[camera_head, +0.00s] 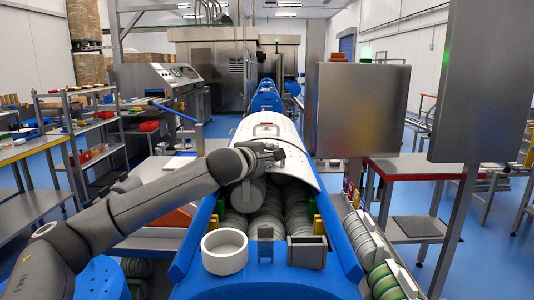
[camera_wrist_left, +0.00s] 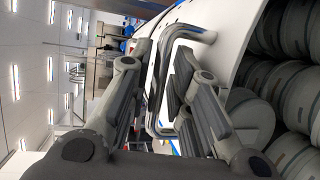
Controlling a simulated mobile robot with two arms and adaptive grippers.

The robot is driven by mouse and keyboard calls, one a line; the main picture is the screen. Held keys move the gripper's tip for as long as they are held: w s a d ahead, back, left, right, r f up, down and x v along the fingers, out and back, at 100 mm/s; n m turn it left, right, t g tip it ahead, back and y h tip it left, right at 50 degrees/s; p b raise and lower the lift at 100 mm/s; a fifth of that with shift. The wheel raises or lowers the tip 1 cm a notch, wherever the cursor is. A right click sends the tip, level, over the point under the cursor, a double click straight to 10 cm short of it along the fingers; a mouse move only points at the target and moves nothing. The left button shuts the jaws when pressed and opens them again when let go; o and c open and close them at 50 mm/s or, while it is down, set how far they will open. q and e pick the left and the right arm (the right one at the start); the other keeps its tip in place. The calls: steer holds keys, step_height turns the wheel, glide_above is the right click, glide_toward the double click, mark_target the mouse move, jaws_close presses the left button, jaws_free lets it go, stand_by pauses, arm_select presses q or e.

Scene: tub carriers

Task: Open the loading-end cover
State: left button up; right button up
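The white loading-end cover (camera_head: 299,163) lies over the blue machine's trough, and its near edge stands above an opening where stacked round tubs (camera_head: 272,208) show. My left gripper (camera_head: 268,154) is at the cover's left side, near that edge. In the left wrist view the two fingers (camera_wrist_left: 165,85) are apart, with the cover's bent grey metal handle (camera_wrist_left: 196,35) between them. I cannot tell whether either finger touches the handle. The cover's white surface (camera_wrist_left: 232,30) is beyond the fingers. My right gripper is not in view.
A white round container (camera_head: 224,252) and a small grey open box (camera_head: 307,252) sit at the trough's near end. A grey cabinet (camera_head: 357,110) stands right of the cover, and a grey panel (camera_head: 486,80) stands farther right. Shelving (camera_head: 88,125) is at left.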

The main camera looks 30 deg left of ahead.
arm_select(q)
jaws_close()
steer(key=shift+w+a+r, duration=0.1)
steer(key=shift+w+a, duration=0.2)
steer(key=shift+w, duration=0.2)
steer(key=w+a, duration=0.1)
steer(key=w, duration=0.1)
steer(key=w+a, duration=0.1)
steer(key=w+a+p, duration=0.1)
steer(key=w, duration=0.1)
steer(key=shift+w+r, duration=0.15)
steer(key=shift+w, duration=0.15)
steer(key=w+a+p, duration=0.1)
steer(key=w+p, duration=0.1)
steer(key=w, duration=0.1)
steer(key=w+a+p, duration=0.1)
steer(key=w, duration=0.1)
steer(key=shift+a+p, duration=0.35)
steer(key=shift+p, duration=0.05)
steer(key=shift+w+a, duration=0.3)
steer(key=shift+w, duration=0.15)
